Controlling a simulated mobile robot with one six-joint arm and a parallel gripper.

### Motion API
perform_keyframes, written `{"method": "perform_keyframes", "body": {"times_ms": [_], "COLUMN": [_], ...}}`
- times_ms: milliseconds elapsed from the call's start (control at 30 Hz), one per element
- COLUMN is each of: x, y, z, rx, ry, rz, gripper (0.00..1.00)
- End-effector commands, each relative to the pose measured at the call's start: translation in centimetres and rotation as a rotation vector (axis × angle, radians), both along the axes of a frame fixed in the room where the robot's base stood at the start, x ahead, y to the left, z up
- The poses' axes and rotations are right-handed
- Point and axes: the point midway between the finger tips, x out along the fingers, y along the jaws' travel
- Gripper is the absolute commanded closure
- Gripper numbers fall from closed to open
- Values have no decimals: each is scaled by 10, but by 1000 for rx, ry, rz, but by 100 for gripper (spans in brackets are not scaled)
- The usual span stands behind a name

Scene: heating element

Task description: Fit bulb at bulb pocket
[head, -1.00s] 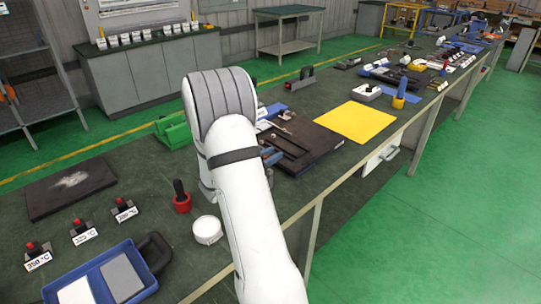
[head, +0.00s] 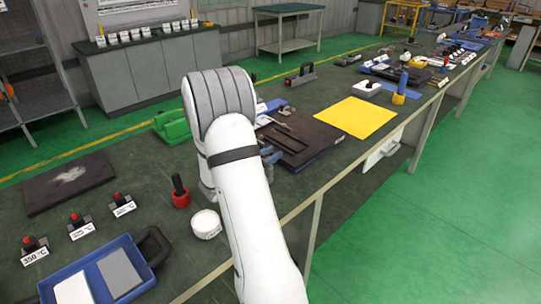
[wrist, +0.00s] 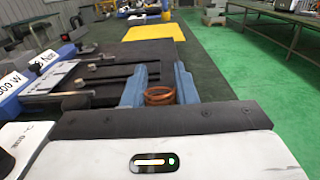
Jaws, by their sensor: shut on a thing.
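In the wrist view my gripper (wrist: 160,80) has two blue fingers standing on either side of a coiled copper-coloured piece (wrist: 159,96), and it is shut on that piece. The coil sits low between the fingers, and I cannot make out a separate bulb end. Beyond and left of the fingers lies a dark board with slots and thin metal rods (wrist: 108,73). The same dark board (head: 318,138) shows right of my arm in the head view. I cannot tell which opening is the bulb pocket. My arm hides most of the gripper in the head view.
A yellow sheet (head: 360,115) lies beyond the board. A green case (head: 172,125) is left of my arm. A red holder (head: 180,195), a white jar (head: 206,224) and a blue tray (head: 125,268) stand nearer. Labelled white cards (wrist: 45,62) lie left in the wrist view.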

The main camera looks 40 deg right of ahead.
Motion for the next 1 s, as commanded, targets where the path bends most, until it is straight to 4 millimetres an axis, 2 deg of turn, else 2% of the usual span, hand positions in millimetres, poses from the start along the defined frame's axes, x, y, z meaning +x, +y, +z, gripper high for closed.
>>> {"method": "perform_keyframes", "body": {"times_ms": [167, 200, 500, 767, 867, 1000], "x": [-2, -2, -2, -3, -2, -3], "y": [0, 0, 1, 2, 12, 36], "z": [-5, -5, -8, -9, -10, -7], "rx": [4, 5, 7, 9, 9, 6], "ry": [9, 9, 14, 17, 16, 11], "rz": [0, 0, -1, 0, 3, 5], "gripper": [97, 74, 49, 49, 49, 49]}}
